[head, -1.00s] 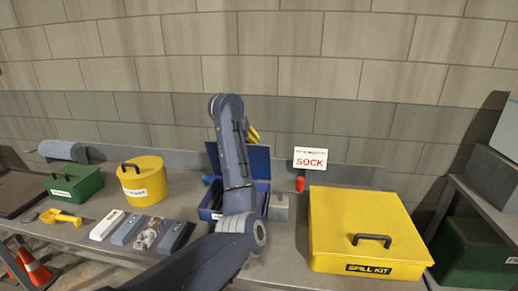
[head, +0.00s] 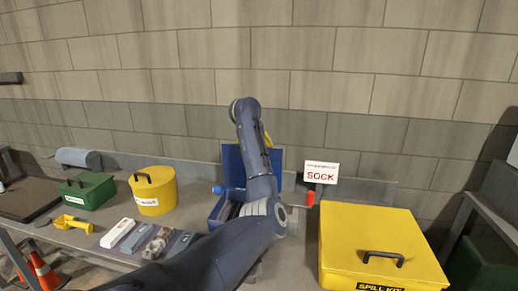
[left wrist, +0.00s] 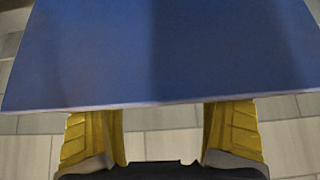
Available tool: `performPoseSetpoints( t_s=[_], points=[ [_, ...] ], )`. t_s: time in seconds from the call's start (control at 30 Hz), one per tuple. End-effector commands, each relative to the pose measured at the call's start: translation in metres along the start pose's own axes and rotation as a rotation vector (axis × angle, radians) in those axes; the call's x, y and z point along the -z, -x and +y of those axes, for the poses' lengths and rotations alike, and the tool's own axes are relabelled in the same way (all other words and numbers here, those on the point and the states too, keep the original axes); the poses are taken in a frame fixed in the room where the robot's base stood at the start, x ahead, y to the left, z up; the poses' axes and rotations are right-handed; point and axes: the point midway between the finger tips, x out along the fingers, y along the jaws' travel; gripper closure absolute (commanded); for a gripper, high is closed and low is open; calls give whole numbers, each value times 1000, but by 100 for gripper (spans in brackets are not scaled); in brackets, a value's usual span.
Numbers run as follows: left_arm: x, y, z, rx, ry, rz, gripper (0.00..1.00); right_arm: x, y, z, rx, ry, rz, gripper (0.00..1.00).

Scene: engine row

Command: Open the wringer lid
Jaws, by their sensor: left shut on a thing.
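The wringer is a blue box (head: 222,211) in the middle of the bench in the head view, partly hidden by my left arm. Its blue lid (head: 233,165) stands raised at the back of the box. My left gripper (head: 268,140) is behind my arm links there, with only a bit of yellow finger showing. In the left wrist view, the lid (left wrist: 155,50) is a broad blue panel whose edge lies between the two yellow fingers of the gripper (left wrist: 162,108). The gripper is shut on the lid. My right gripper is not in view.
A yellow spill kit box (head: 375,235) stands right of the wringer, with a SOCK sign (head: 321,173) behind it. To the left are a yellow round tub (head: 153,192), a green case (head: 88,191), a yellow scoop (head: 73,223) and several small packs (head: 117,233). A block wall is behind.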

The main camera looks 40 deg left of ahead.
Motion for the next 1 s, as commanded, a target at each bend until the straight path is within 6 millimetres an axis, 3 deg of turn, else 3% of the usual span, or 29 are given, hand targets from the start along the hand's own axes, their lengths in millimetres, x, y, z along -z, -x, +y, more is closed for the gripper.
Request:
performPoseSetpoints(
  t_s=[0.2,0.23,0.37,0.67,0.77,1.0],
  points=[
    [-6,-7,6,-9,-5,-15,65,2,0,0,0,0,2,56],
    [-6,-7,6,-9,-5,-15,15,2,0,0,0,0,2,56],
    [-7,-7,6,-7,-5,-16,0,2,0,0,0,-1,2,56],
    [-6,-4,5,-5,-6,-16,0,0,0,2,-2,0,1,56],
    [-5,6,5,-6,-6,-13,0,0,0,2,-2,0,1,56],
    [-2,50,4,-7,-1,-5,0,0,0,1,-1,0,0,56]
  ],
)
